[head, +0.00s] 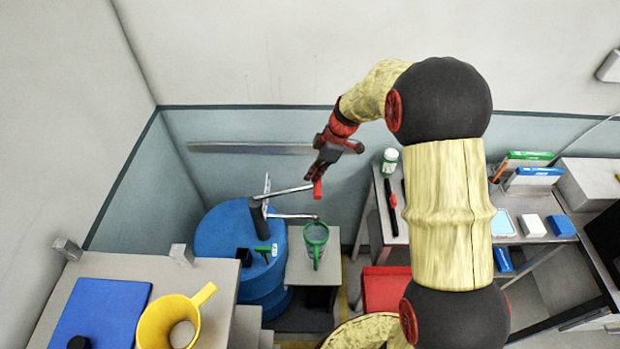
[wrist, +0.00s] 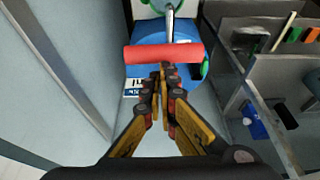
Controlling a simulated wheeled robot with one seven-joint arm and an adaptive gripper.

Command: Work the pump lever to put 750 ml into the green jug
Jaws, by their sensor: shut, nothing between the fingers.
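A grey pump (head: 259,215) stands on a blue drum (head: 225,235). Its lever (head: 285,192) reaches right to a red grip (head: 318,189). The pump's spout (head: 294,216) points toward the green jug (head: 315,236), which stands upright on a small grey stand beside the drum. The liquid level in the jug cannot be read. My gripper (head: 319,174) is shut and empty at the grip end of the lever. In the wrist view its closed fingertips (wrist: 165,68) are right at the red grip (wrist: 163,53), not around it; contact cannot be told.
A yellow jug (head: 172,322) and a blue mat (head: 100,312) are on the left bench. A green-handled valve (head: 265,248) is on the drum. At right, a bench holds a white bottle (head: 390,160) and boxes. A red box (head: 385,288) is below. A wall stands close behind.

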